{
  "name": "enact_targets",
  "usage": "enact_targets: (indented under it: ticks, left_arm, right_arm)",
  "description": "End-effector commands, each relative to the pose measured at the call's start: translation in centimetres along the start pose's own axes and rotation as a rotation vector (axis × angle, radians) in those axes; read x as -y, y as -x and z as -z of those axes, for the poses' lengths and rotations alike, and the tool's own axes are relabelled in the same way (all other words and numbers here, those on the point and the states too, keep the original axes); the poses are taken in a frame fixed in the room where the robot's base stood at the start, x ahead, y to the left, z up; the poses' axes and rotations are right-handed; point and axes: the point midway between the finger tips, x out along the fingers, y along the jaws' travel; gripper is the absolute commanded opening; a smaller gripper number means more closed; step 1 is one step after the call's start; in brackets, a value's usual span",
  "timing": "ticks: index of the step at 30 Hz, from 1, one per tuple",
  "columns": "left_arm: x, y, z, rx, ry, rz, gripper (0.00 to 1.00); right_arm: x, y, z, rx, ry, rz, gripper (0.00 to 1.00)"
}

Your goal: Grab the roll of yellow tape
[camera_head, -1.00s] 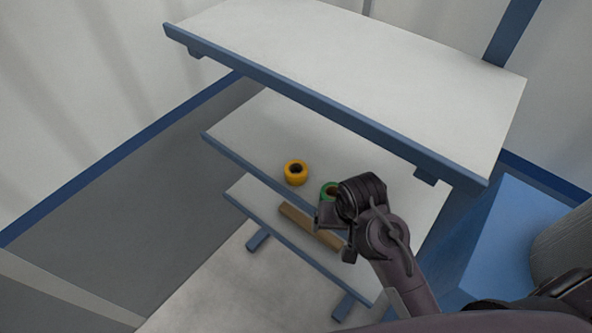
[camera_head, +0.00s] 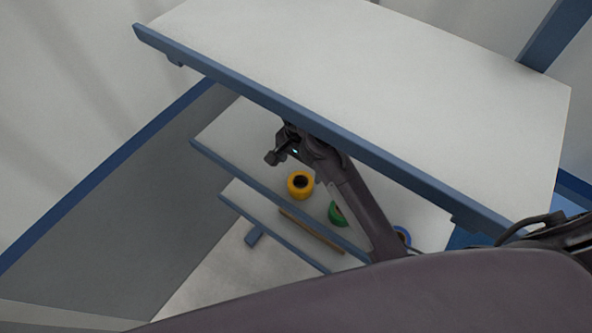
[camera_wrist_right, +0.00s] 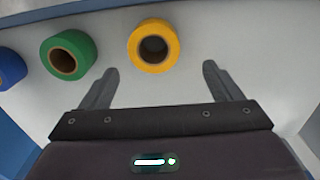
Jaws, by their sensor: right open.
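The roll of yellow tape (camera_head: 300,194) lies flat on the middle shelf, with its round hole facing up. In the right wrist view the yellow roll (camera_wrist_right: 133,46) is just beyond my fingertips, roughly centred between them. My right gripper (camera_head: 274,157) reaches in under the top shelf, beside the yellow roll in the head view. The right wrist view shows its two fingers (camera_wrist_right: 160,68) spread apart with nothing between them. My left gripper is not in view.
A green roll (camera_head: 335,217) and a blue roll (camera_head: 404,231) lie in line with the yellow one. The top shelf (camera_head: 400,70) overhangs my right arm. A brown bar (camera_head: 312,232) lies on the lower shelf (camera_head: 262,210).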

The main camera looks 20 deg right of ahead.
Motion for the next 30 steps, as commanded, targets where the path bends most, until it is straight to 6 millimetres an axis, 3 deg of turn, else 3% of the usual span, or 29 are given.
enact_targets:
  ticks: [6, 10, 13, 16, 20, 24, 30]
  left_arm:
    - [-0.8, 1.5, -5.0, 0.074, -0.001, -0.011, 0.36]
    - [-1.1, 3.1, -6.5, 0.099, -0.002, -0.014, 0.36]
    - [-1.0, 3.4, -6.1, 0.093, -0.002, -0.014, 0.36]
    - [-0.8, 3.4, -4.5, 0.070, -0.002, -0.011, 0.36]
    - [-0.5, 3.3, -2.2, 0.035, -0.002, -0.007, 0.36]
    - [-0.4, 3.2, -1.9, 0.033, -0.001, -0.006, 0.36]
    - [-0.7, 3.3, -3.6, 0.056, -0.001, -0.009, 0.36]
  right_arm:
    - [-0.1, -2.3, -0.2, 0.002, 0.001, -0.004, 0.85]
    - [-0.1, -4.0, -0.4, 0.003, 0.001, -0.004, 0.85]
    - [-0.1, -5.7, -0.4, 0.001, 0.001, -0.003, 0.85]
    - [-0.1, -6.7, -0.4, 0.000, 0.001, 0.000, 0.85]
    - [-0.1, -7.1, -0.4, 0.000, 0.001, 0.000, 0.85]
    - [-0.1, -7.1, -0.4, 0.000, 0.001, 0.001, 0.84]
    - [-0.1, -7.1, -0.4, 0.000, 0.001, 0.001, 0.58]
